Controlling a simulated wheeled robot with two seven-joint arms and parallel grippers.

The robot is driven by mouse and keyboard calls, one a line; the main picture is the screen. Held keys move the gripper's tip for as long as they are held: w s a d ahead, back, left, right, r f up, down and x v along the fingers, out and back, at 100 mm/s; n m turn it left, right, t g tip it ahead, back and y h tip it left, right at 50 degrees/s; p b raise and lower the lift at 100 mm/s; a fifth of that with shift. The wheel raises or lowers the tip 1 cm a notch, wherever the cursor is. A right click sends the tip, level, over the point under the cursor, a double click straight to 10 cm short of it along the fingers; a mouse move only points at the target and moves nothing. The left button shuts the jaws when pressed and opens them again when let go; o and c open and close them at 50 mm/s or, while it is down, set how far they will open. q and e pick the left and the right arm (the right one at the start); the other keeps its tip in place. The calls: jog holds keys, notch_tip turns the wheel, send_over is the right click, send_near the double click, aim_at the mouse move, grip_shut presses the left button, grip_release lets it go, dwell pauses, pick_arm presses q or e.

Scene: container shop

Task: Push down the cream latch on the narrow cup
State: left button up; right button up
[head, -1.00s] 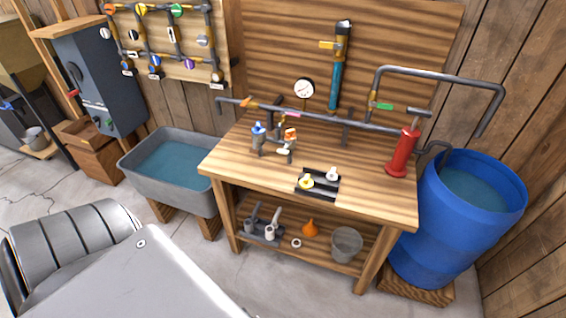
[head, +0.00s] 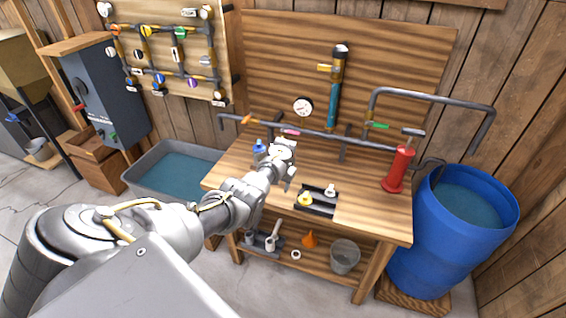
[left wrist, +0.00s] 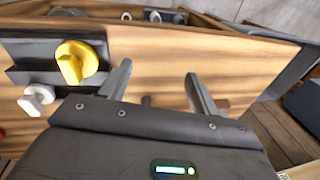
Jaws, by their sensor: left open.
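My left gripper (head: 284,165) reaches over the bench's left part. In the left wrist view its two fingers (left wrist: 155,82) are spread with nothing between them. A fitting with a blue top (head: 259,150) stands just left of the hand. Whitish and metal parts show around my fingers, but the hand covers most of them. I cannot make out for sure which thing is the narrow cup or its cream latch, nor whether I touch it. A yellow knob (head: 305,199) and a white knob (head: 330,190) stand to the right; the left wrist view shows the yellow knob (left wrist: 75,62). My right gripper is not in view.
The wooden bench (head: 365,215) carries a pipe run, a gauge (head: 303,106) and a red pump (head: 399,168). A blue barrel (head: 420,245) stands right, a grey trough (head: 150,152) left. The lower shelf holds a bucket (head: 345,256) and an orange funnel (head: 309,240).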

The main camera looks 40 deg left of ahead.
pick_arm(q)
jog(key=w+a+r+n+h+p, duration=0.1)
jog(key=w+r, duration=0.2)
jog(key=r, duration=0.5)
jog(key=w+a+r+h, duration=0.1)
jog(key=w+r, duration=0.1)
jog(key=r, duration=0.6)
jog(key=f+b, duration=1.1)
jog(key=shift+d, duration=0.25)
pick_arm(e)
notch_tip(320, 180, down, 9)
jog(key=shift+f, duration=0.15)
pick_arm(q)
jog(key=shift+r, duration=0.1)
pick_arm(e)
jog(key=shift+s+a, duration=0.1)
pick_arm(q)
jog(key=c, duration=0.9)
jog(key=shift+c, duration=0.4)
